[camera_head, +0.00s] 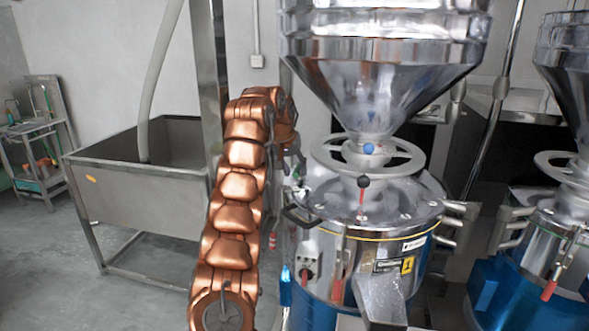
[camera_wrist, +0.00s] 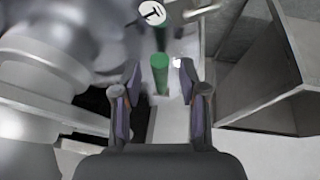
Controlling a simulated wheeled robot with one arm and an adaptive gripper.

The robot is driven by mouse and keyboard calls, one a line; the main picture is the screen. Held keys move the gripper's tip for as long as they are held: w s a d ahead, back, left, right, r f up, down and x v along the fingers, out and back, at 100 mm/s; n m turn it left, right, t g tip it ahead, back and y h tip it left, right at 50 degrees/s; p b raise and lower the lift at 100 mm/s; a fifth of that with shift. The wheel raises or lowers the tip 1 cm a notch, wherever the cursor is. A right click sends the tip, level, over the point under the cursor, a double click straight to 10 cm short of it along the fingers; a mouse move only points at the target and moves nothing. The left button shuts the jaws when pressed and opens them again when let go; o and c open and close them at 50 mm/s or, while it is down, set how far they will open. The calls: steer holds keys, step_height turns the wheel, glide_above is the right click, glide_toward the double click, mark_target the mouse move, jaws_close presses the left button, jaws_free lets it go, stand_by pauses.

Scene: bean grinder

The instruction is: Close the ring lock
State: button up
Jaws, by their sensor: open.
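The bean grinder (camera_head: 365,225) stands at centre right in the head view, with a steel top, a hopper and a blue lower body. A steel ring wheel (camera_head: 322,155) sits below the hopper. A lever with a black knob (camera_head: 363,182) and a red-handled latch (camera_head: 337,290) show on the grinder; I cannot tell which part is the ring lock. My gripper (camera_wrist: 160,82) is open, beside the grinder's left side at about the wheel's height. In the wrist view, a green cylinder (camera_wrist: 161,78) appears between and beyond the fingers; contact is not visible.
A steel sink (camera_head: 135,195) stands left of my arm, with a hose hanging into it. A second grinder (camera_head: 545,250) stands close on the right. A black handle (camera_head: 300,217) projects from the first grinder's left side. Open floor (camera_head: 40,270) lies at the lower left.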

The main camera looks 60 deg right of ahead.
jaws_close()
stand_by(0.3)
stand_by(0.4)
